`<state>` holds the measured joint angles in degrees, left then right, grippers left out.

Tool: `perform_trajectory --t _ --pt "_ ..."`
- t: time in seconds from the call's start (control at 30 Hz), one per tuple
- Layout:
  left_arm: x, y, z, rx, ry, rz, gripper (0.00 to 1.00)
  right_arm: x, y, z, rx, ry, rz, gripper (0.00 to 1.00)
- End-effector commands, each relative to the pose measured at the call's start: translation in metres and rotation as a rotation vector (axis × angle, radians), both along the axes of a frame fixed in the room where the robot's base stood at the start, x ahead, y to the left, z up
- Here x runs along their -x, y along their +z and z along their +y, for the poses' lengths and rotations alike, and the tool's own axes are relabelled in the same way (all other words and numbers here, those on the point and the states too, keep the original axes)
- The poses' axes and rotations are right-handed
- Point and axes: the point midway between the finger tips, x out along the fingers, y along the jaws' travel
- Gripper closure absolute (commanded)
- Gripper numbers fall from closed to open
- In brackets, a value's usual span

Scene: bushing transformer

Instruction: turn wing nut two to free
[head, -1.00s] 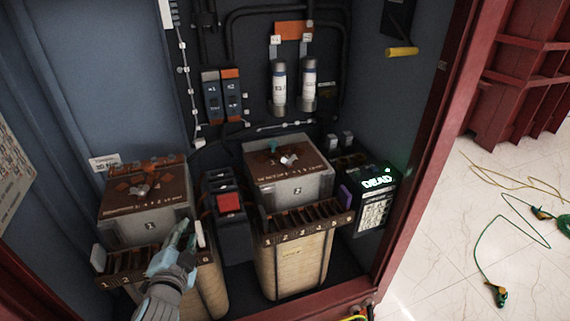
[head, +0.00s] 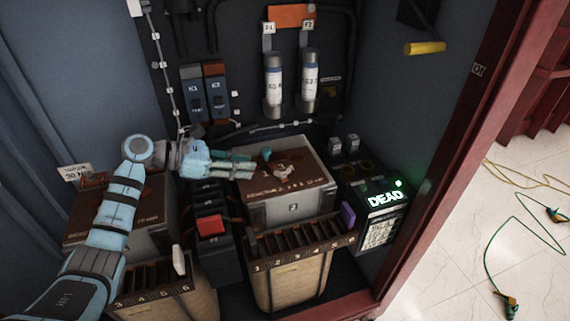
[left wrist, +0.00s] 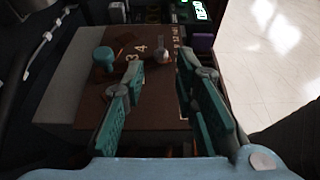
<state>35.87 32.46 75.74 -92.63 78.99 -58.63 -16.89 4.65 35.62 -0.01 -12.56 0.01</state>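The right box (head: 290,207), marked 2, has a brown top plate carrying a small metallic wing nut (head: 285,172) and a teal knob (head: 266,153). My left gripper (head: 252,165) reaches in from the left over this top, with its fingers pointing right toward the wing nut. The left wrist view shows two teal fingers (left wrist: 168,88) spread apart and empty. The wing nut (left wrist: 163,57) stands beyond the tips, between their lines, apart from them. The teal knob (left wrist: 103,60) is to its left. My right gripper is not in view.
The left box (head: 130,215) is partly hidden behind my left arm. A block with a red button (head: 211,225) stands between the boxes. A slotted rack (head: 300,245) fronts the right box. A meter reading DEAD (head: 380,200) and the red cabinet frame (head: 430,200) lie right.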

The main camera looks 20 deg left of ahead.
Motion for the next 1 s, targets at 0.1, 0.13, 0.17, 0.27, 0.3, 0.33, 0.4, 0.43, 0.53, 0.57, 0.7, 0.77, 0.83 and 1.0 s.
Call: perform_trajectory --t 0.1,0.13,0.17,0.27,0.3,0.33,0.4,0.43,0.53,0.57,0.7,0.77,0.83,1.0 --pt "-0.016 -0.013 -0.027 0.007 0.000 -0.001 0.73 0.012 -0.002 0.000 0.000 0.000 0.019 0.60" --pt "-0.021 -0.016 -0.034 0.008 0.001 0.000 0.73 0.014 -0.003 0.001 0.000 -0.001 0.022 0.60" --pt "-0.025 -0.019 -0.041 0.008 0.002 -0.001 0.73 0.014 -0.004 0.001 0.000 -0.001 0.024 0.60" --pt "-0.037 -0.029 -0.060 0.007 0.002 0.000 0.73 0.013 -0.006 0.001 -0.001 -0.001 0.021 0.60" --pt "-0.041 -0.032 -0.066 0.006 0.001 0.001 0.73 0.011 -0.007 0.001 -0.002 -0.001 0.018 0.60" --pt "-0.044 -0.035 -0.071 0.007 0.000 0.001 0.73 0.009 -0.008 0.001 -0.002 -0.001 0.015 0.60" --pt "-0.050 -0.038 -0.079 0.006 0.001 0.000 0.73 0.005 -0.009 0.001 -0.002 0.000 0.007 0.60" --pt "-0.051 -0.040 -0.082 0.007 0.001 -0.001 0.73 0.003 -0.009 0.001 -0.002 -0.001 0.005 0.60" --pt "-0.055 -0.043 -0.088 0.005 0.000 0.001 0.73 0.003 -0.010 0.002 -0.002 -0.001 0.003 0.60" --pt "-0.056 -0.043 -0.089 0.005 -0.001 0.000 0.73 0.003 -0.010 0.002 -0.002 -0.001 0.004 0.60" --pt "-0.057 -0.043 -0.090 0.004 -0.001 -0.001 0.73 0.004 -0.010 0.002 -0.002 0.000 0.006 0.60" --pt "-0.057 -0.043 -0.090 0.005 0.000 0.000 0.73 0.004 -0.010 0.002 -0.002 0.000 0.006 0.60" --pt "-0.056 -0.043 -0.090 0.005 0.000 0.000 0.75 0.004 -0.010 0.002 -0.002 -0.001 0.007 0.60" --pt "-0.057 -0.043 -0.090 0.004 0.001 -0.001 1.00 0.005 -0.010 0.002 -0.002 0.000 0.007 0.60"
